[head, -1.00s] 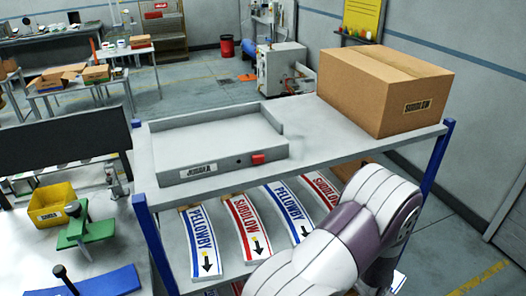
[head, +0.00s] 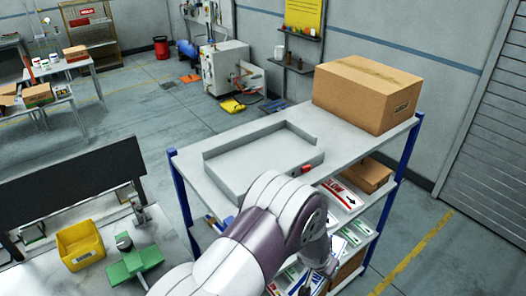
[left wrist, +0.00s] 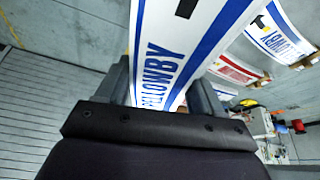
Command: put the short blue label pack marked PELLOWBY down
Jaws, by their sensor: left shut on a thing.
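My left gripper (left wrist: 160,98) is shut on a blue-striped white label pack (left wrist: 178,45) in the left wrist view. In the head view my left arm comes up from the bottom and bends down at the rack's front. My right gripper is in neither view.
A red-striped pack (head: 342,192) lies on the shelf below. The wrist view shows another blue pack (left wrist: 281,38) and a red one (left wrist: 237,70). A yellow bin (head: 80,243) stands left.

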